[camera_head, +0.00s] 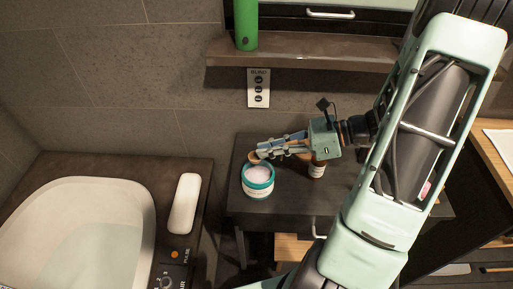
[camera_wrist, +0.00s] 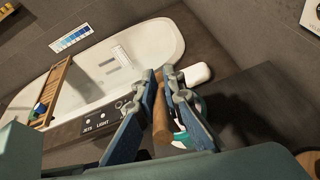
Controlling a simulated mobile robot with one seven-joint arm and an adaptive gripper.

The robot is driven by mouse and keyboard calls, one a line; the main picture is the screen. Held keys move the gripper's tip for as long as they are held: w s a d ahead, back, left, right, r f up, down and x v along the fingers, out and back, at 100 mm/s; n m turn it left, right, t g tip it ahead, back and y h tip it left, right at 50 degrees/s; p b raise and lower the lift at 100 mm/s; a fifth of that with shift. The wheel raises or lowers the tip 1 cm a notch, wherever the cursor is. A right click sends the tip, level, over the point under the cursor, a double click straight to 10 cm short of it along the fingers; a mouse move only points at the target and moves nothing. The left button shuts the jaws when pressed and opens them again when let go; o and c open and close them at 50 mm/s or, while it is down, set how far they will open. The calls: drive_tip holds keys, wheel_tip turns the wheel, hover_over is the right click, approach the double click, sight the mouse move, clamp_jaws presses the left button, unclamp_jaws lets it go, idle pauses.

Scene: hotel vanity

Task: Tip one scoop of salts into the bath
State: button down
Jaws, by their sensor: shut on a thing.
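My gripper (camera_head: 272,150) is shut on a wooden scoop, whose handle (camera_wrist: 162,118) stands between the two fingers in the wrist view. In the head view only a small tan end of the scoop (camera_head: 253,157) shows by the fingertips. An open tub of pale pinkish salts (camera_head: 258,181) with a teal rim stands on the dark side table, just below and in front of the fingertips. The wrist view shows only part of the tub (camera_wrist: 180,142) behind the fingers. The white bath (camera_head: 80,235) is at the lower left, apart from the gripper. Whether the scoop holds salts is hidden.
A brown bottle (camera_head: 317,168) stands on the dark table (camera_head: 262,215) under my gripper. A white bath pillow (camera_head: 185,204) lies on the bath's near edge beside a control panel. A wooden tray (camera_wrist: 52,92) spans the bath. A shelf (camera_head: 300,55) holds a green cylinder.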

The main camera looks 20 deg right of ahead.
drive_tip(key=shift+a, duration=0.1)
